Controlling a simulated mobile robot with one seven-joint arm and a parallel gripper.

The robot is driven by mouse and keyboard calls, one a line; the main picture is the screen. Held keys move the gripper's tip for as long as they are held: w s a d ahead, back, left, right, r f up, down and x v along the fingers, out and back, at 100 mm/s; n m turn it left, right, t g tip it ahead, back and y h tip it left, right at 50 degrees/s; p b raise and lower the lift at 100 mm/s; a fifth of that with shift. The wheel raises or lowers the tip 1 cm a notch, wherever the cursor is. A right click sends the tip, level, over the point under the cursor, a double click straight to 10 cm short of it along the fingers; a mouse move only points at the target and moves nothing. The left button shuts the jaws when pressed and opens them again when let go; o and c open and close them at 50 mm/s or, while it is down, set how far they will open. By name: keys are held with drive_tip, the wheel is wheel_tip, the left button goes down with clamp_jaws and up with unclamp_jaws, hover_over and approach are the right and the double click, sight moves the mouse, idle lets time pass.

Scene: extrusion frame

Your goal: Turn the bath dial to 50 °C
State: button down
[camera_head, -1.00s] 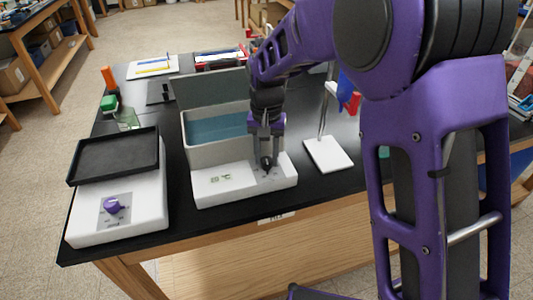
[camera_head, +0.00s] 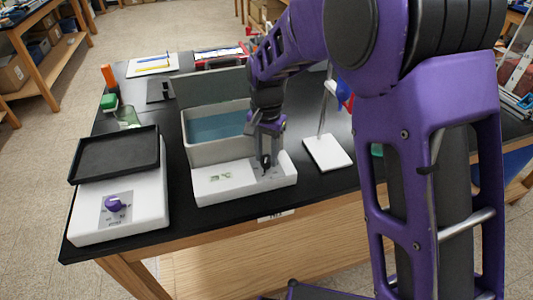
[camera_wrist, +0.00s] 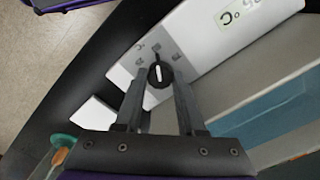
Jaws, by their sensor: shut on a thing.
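The water bath (camera_head: 222,153) is a grey tub of blue water with a white front housing (camera_head: 215,188) on the black bench. Its black dial (camera_wrist: 159,74) with a white pointer line sits on a grey marked panel in the wrist view. My gripper (camera_wrist: 160,76) points down at the dial, its two fingers closed on either side of it. In the head view my gripper (camera_head: 265,160) covers most of the dial. A display (camera_wrist: 240,12) with digits and °C lies on the housing; it is rotated and cut off, so I cannot read the number. The dial's marks are too small to read.
A white device with a black top plate (camera_head: 115,155) and a purple knob (camera_head: 115,203) stands at the left. A stand with a white base (camera_head: 327,153) is right of the bath. A green-capped item (camera_head: 109,102) and glassware are behind left.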

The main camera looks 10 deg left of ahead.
sight(267, 158)
drive_tip(key=c, duration=0.5)
unclamp_jaws()
wheel_tip(267, 158, up, 17)
drive_tip(key=shift+r, duration=0.2)
